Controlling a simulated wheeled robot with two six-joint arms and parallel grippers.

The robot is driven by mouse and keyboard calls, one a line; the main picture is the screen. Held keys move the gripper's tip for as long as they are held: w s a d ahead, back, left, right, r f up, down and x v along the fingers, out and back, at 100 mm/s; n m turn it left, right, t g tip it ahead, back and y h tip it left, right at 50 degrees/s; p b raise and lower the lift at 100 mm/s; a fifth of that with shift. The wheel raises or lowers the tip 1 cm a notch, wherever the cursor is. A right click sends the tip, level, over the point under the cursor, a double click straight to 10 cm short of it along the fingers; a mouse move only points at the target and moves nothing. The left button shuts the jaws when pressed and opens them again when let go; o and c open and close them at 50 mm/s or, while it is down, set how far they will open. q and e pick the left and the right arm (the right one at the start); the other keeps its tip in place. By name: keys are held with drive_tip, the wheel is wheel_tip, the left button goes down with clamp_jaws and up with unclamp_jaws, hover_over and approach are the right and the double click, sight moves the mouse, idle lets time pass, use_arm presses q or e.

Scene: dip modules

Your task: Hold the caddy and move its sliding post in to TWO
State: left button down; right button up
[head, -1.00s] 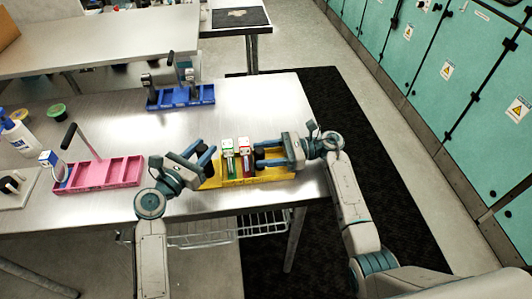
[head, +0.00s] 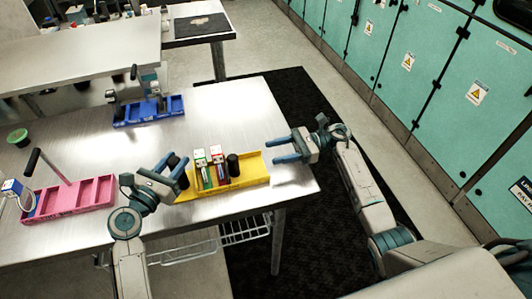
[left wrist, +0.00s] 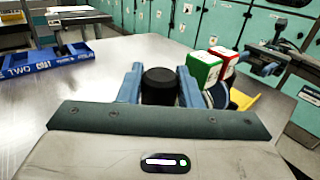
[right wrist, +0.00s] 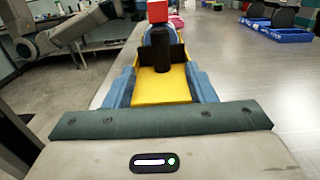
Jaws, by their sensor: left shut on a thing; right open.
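The yellow caddy (head: 252,170) lies near the table's front edge, with a green-topped module (head: 202,170) and a red-topped module (head: 217,168) side by side in it. A black post (head: 233,165) stands upright just right of the red-topped module; it also shows in the right wrist view (right wrist: 161,48). My left gripper (head: 179,164) is shut on a black grip (left wrist: 160,88) at the caddy's left end. Any position marks are unreadable.
A pink caddy (head: 92,196) with a tilted black handle stands left on the table. A blue caddy (head: 172,106) stands at the back. A green-lidded tub (head: 18,137) is at the far left. The table behind the yellow caddy is clear.

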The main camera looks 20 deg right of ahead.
drive_tip(key=shift+d, duration=0.15)
drive_tip(key=shift+s+d+f, duration=0.1)
drive_tip(key=shift+s+d, duration=0.05)
drive_tip(key=shift+d, duration=0.05)
drive_tip(key=c, duration=0.5)
drive_tip(key=s+d+m+t, duration=0.2)
drive_tip(key=s+d+t, duration=0.1)
drive_tip(key=shift+s+d, duration=0.15)
drive_tip(key=shift+d, duration=0.25)
clamp_jaws()
drive_tip(key=shift+s+d+t, duration=0.1)
drive_tip(key=shift+s+t, duration=0.05)
drive_tip(key=shift+t, duration=0.25)
approach(232, 166)
drive_tip(key=shift+m, duration=0.3)
drive_tip(key=w+a, duration=0.1)
drive_tip(key=a, duration=0.2)
drive_tip(key=w+a, duration=0.1)
drive_tip(key=shift+w+a+r, duration=0.2)
drive_tip(key=shift+w+a, duration=0.1)
drive_tip(key=shift+w, duration=0.05)
